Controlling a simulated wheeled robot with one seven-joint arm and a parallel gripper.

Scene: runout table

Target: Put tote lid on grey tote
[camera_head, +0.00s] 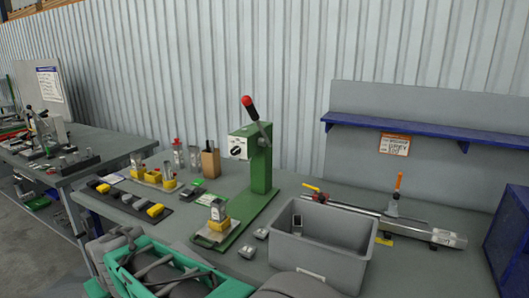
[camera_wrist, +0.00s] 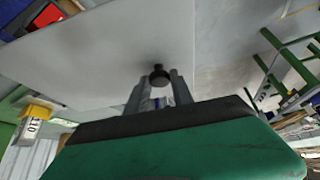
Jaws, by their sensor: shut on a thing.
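The grey tote (camera_head: 315,262) stands open on the table in the head view, right of the green press. A small grey device with a dark face (camera_head: 297,222) shows inside it. In the wrist view, the tote lid (camera_wrist: 110,50) is a broad, flat, pale grey plate spanning the upper part of the picture. A dark round knob (camera_wrist: 160,79) sticks out of it. My gripper (camera_wrist: 158,88) has a finger on each side of the knob and is shut on it. I cannot make out the lid or my gripper's fingers in the head view.
A green lever press (camera_head: 262,165) stands close left of the tote. A long metal device (camera_head: 430,233) with an orange-tipped handle lies at its right. Two small grey parts (camera_head: 247,251) lie left of the tote. A blue shelf (camera_head: 430,129) hangs behind.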

